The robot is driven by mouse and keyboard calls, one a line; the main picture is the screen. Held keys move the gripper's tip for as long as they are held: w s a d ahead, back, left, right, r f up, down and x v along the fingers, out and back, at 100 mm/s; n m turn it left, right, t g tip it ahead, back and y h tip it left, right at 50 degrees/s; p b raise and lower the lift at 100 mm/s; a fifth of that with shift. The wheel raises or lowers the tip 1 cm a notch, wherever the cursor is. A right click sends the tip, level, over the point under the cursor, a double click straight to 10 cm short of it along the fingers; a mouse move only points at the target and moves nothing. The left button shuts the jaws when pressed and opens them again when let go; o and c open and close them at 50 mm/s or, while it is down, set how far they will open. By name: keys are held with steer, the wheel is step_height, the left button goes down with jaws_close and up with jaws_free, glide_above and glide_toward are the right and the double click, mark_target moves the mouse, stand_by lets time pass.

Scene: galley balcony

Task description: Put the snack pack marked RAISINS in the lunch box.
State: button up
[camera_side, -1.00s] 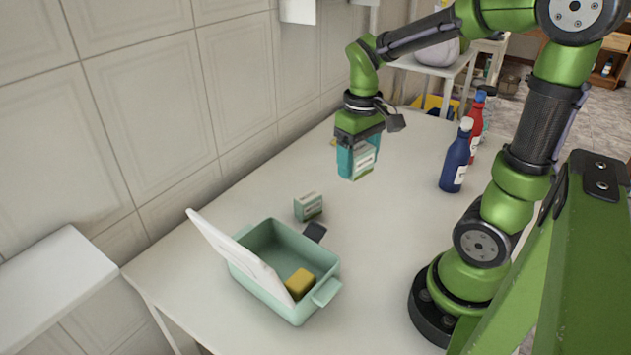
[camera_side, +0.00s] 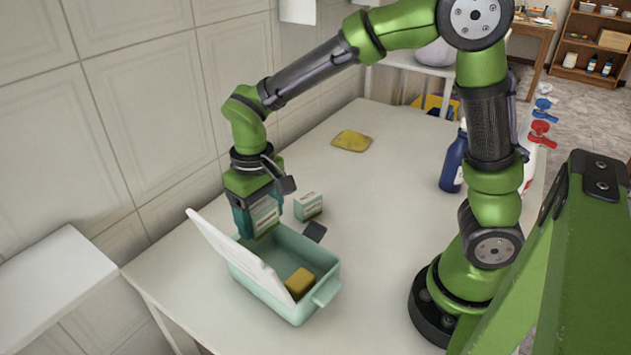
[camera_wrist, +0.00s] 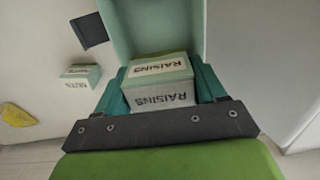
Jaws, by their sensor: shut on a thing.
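My gripper (camera_side: 258,219) is shut on a small white and green pack (camera_side: 265,214). The wrist view shows the same pack (camera_wrist: 160,83) between my fingers, with RAISINS printed on two faces. The lunch box (camera_side: 322,268) is pale green with its whitish lid (camera_side: 232,250) standing open on the left. My gripper and the pack are at the far end of the box, near its back rim; whether the pack is over the opening is hard to tell. A yellow block (camera_side: 299,283) lies inside the box. The wrist view shows part of the box (camera_wrist: 152,28) beyond the pack.
A similar green and white pack (camera_side: 308,206) stands on the table behind the box; its label is unclear. A dark flat piece (camera_side: 314,232) lies beside the rim. A yellow cloth (camera_side: 352,141) and a blue bottle (camera_side: 454,163) are farther back. The table's middle is clear.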

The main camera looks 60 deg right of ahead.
step_height(320, 180, down, 11)
steer(key=shift+r, duration=0.1)
stand_by(0.4)
steer(key=shift+f, duration=0.2)
steer(key=o, duration=1)
steer(key=shift+r, duration=0.15)
